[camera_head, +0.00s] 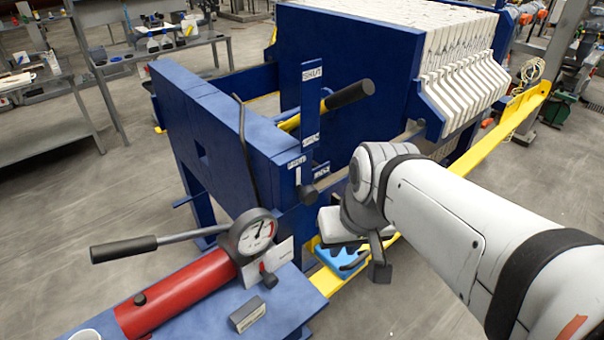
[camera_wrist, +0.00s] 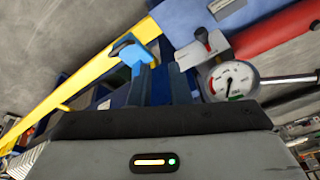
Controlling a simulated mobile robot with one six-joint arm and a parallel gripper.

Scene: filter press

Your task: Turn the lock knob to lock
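A blue upright post with a SHUT label (camera_head: 311,100) stands at the press's near end. A dark lock knob (camera_head: 308,193) sits low on it, below and between two small white labels whose words are hard to read. I cannot tell its exact setting. My gripper (camera_head: 362,262) is to the right of and below this knob, apart from it, partly hidden by my wrist. In the wrist view my gripper (camera_wrist: 162,72) shows two dark fingers apart, with nothing seen between them. The lock knob is not clearly visible there.
A gauge (camera_head: 253,232) with a black-handled lever (camera_head: 124,249), a red cylinder (camera_head: 175,295) and another small knob (camera_head: 268,277) are at lower left. A long black-gripped lever (camera_head: 348,95) juts out above. A light-blue object (camera_head: 338,258) is by the yellow rail (camera_head: 480,146), near my gripper.

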